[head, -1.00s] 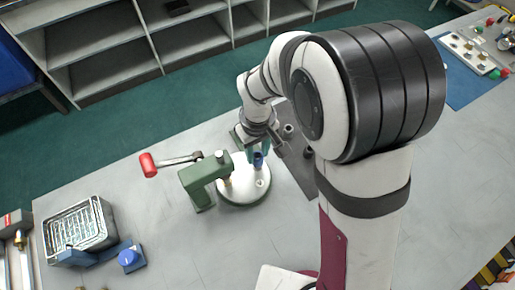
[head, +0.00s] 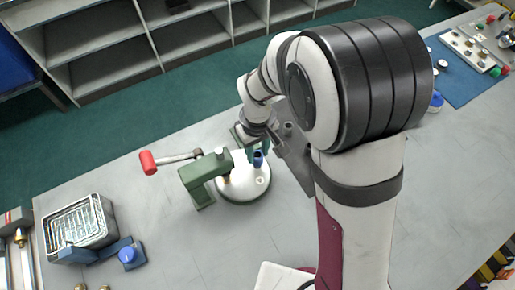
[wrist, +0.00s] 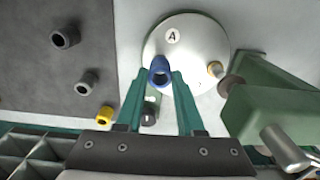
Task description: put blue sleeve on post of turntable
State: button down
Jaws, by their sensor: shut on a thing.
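The blue sleeve (wrist: 160,72) is a short upright tube with a dark bore, held between the teal fingertips of my gripper (wrist: 160,82). In the head view the sleeve (head: 258,158) shows over the far part of the turntable (head: 243,187), a round pale disc. In the wrist view the turntable (wrist: 190,35) carries a label "A". A small brass-coloured post (wrist: 215,68) stands to the right of the sleeve, near the green press. I cannot tell whether the sleeve is around a post or above the disc; what is under it is hidden.
The green press (head: 205,172) with a red-ended lever (head: 148,163) overhangs the turntable's left side. A dark mat (wrist: 40,70) holds grey sleeves (wrist: 88,80); a yellow one (wrist: 105,113) is nearby. A wire basket (head: 78,225) stands left. The front bench is mostly clear.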

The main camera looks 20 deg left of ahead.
jog(key=shift+f, duration=0.55)
dwell(0.5)
jog(key=shift+c, duration=0.2)
grip_release()
dwell(0.4)
notch_tip(320, 180, up, 8)
jog(key=shift+f, duration=0.2)
dwell(0.5)
